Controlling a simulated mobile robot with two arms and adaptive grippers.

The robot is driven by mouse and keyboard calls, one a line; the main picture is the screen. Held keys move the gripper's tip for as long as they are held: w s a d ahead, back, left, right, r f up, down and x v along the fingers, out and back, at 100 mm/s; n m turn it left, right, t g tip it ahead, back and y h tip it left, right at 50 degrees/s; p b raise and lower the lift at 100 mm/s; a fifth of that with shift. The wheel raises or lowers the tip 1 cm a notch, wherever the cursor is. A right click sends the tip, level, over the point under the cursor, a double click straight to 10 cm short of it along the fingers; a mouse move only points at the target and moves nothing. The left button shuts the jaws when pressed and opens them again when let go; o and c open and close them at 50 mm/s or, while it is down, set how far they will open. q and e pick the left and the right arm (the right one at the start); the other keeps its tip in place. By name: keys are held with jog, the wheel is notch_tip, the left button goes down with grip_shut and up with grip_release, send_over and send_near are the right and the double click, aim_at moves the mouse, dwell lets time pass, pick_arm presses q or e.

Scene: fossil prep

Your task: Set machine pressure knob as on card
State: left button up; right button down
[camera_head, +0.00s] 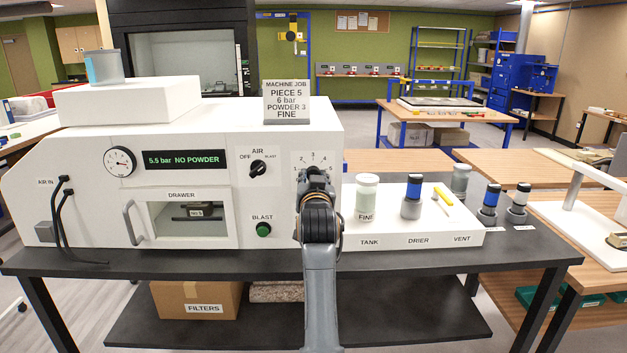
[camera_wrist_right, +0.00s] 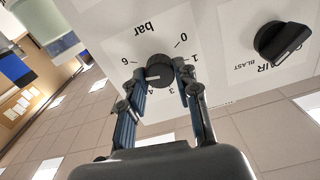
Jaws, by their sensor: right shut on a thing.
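The machine's pressure knob (camera_wrist_right: 160,68) is a dark round knob on a white "bar" dial panel. My right gripper (camera_wrist_right: 159,78) is shut on it, one finger on each side; the numbers 0, 1, 3, 4 and 6 show around it. A light mark shows on the knob, but its exact setting is hard to tell. In the head view my right gripper (camera_head: 316,180) covers the knob. The card (camera_head: 286,102) on the machine reads "MACHINE JOB, PIECE 5, 6 bar, POWDER 3, FINE". The display (camera_head: 184,160) reads "5.5 bar NO POWDER". My left gripper is not in view.
The AIR knob (camera_head: 258,169) and green BLAST button (camera_head: 263,230) are left of my right gripper. A round gauge (camera_head: 120,162) is further left. The tank jar (camera_head: 367,195) and drier (camera_head: 412,196) stand on a white base to the right.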

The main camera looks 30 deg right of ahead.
aim_at(313, 133)
jog(key=shift+f+m, duration=0.1)
jog(key=shift+m, duration=1.7)
jog(key=c, duration=1)
grip_release()
jog(key=shift+o, duration=0.2)
notch_tip(313, 133, up, 10)
